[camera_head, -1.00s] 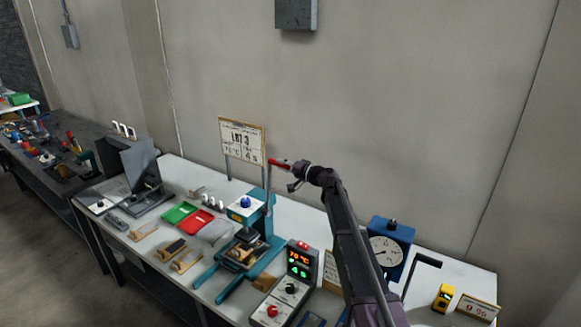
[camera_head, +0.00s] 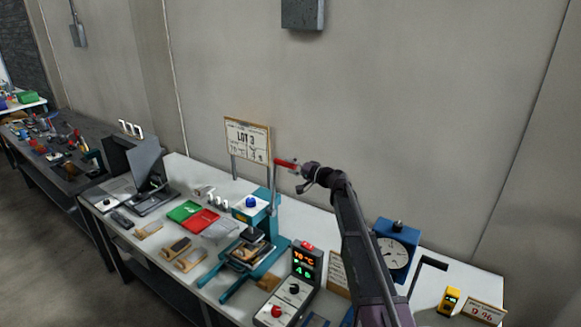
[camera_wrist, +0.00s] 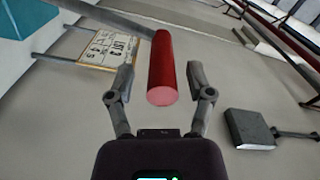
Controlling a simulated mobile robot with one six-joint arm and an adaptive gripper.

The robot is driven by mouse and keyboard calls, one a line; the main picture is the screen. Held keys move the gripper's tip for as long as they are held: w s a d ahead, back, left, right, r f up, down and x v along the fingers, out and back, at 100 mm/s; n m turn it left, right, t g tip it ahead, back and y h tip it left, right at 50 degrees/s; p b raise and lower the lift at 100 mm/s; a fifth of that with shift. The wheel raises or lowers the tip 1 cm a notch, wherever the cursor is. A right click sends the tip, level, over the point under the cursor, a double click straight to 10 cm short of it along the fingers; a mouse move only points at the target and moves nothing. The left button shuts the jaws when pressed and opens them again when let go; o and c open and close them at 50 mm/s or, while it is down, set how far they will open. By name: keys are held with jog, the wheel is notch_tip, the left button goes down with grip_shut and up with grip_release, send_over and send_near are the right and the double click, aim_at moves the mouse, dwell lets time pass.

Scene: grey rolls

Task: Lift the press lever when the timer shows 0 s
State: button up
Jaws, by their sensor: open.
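The teal press (camera_head: 262,205) stands on the bench with a blue knob on top. Its grey lever rises beside it to a red grip (camera_head: 287,164). My gripper (camera_head: 301,180) is at the red grip's end. In the wrist view the red grip (camera_wrist: 161,82) lies between the two open fingers (camera_wrist: 160,66), with a gap on both sides. Below the press head lies a brown piece (camera_head: 247,251); I cannot tell whether the head presses on it. The control box with the timer (camera_head: 303,262) shows red digits reading about 70 °C and green digits that look like 4 s.
A LOT 3 sign (camera_head: 247,139) stands behind the press. Red (camera_head: 201,221) and green (camera_head: 184,211) trays lie left of it. A blue dial gauge (camera_head: 396,249) stands right, near my arm. The wall behind the lever is bare.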

jog(key=v, duration=1.1)
jog(key=shift+s, duration=0.1)
